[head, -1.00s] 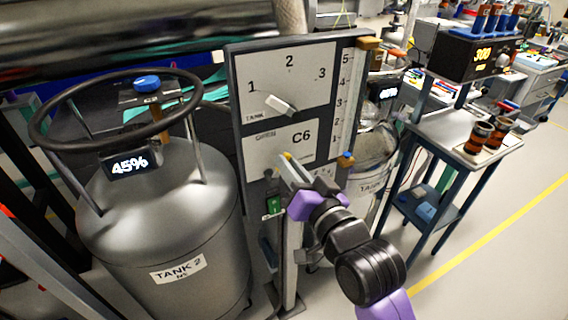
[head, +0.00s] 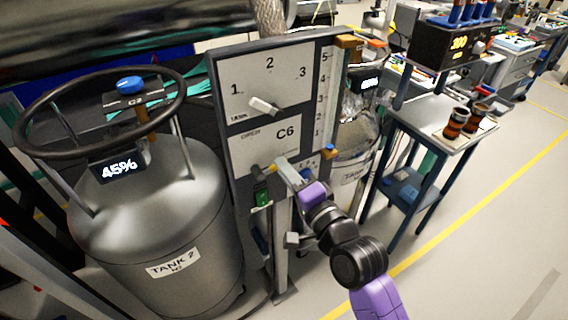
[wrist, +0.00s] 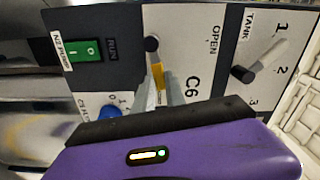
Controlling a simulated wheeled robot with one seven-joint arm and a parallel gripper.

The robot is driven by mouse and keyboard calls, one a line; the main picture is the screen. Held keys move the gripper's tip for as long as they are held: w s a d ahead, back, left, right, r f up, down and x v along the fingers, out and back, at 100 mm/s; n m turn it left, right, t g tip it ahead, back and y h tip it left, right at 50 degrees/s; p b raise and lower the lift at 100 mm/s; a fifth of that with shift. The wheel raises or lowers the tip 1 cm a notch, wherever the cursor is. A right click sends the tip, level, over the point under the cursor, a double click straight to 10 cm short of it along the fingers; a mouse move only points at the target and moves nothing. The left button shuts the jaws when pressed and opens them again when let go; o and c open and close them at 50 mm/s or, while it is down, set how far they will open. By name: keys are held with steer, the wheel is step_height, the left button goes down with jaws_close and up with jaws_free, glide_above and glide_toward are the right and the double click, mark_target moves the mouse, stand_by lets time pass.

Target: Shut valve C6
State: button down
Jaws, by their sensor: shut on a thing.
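The yellow part also shows in the head view (head: 270,170). The lever points towards the panel's right, across from the OPEN mark. My gripper (head: 284,170) is shut on the lever's outer end, below the C6 label. In the wrist view its purple body fills the bottom and hides part of the lever's end.
The tank selector knob (head: 263,105) is above the lever. A green rocker switch (head: 262,197) is below it, and a blue knob (wrist: 107,111) is close to my gripper. Tank 2 (head: 150,220) stands at left.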

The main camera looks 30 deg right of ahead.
steer(key=shift+f+m, duration=0.25)
steer(key=shift+m, duration=0.25)
steer(key=shift+f, duration=0.1)
steer(key=c, duration=1.4)
jaws_free()
steer(key=shift+s+b, duration=0.65)
steer(key=shift+s, duration=3.25)
